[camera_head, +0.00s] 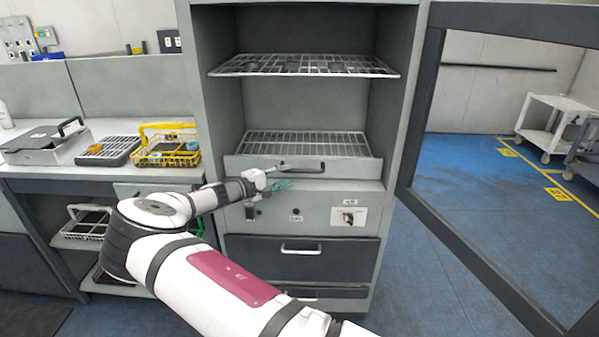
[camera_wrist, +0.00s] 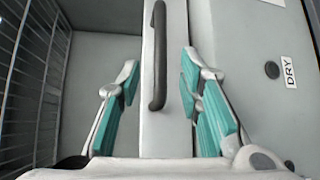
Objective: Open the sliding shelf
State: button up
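The sliding shelf (camera_head: 243,166) is a wire rack with a grey front panel, in the lower part of the open cabinet. Its dark bar handle (camera_head: 305,169) is on the front panel. In the wrist view the handle (camera_wrist: 158,55) runs up the picture along the pale front panel (camera_wrist: 150,125). My gripper (camera_head: 277,181) is at the front of the shelf, near the handle's left end. In the wrist view my gripper (camera_wrist: 160,82) is open, with teal pads on either side of the handle's line. Nothing is held. I cannot tell whether the fingers touch the handle.
An upper wire rack (camera_head: 305,65) is above. The cabinet door (camera_head: 470,235) stands open at right. A drawer (camera_head: 340,262) and a panel with labels (camera_head: 348,216) are below. A counter at left holds a yellow basket (camera_head: 166,147) and a grey tray (camera_head: 108,151).

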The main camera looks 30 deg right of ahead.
aim_at(297, 172)
jog(key=x, duration=0.7)
jog(key=shift+c, duration=0.5)
grip_shut()
